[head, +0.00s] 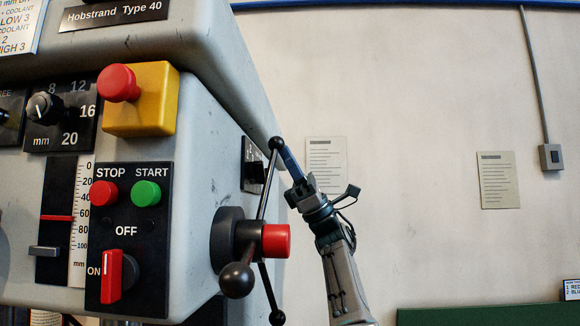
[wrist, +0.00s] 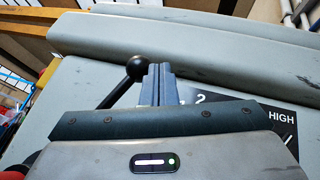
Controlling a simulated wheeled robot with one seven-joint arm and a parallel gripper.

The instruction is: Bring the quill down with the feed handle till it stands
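The feed handle (head: 275,241) is a red-capped hub on the right side of the drill head, with several dark spokes ending in black balls. One ball (head: 277,143) is at the top, one points toward the camera, and one is at the bottom. My gripper (head: 285,150) is up by the top ball, its blue fingers shut together. In the wrist view the ball (wrist: 139,68) sits just left of the fingertips (wrist: 160,70), not between them; whether they touch is unclear. The depth scale (head: 84,210) has a red marker a little below 60. The quill itself is not visible.
The drill head's front carries a yellow box (head: 141,98) with a red button, a START/STOP panel (head: 129,235) and dials. A HIGH selector plate (wrist: 240,115) is close by my gripper. Right of my arm is open room before a pale wall (head: 420,100).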

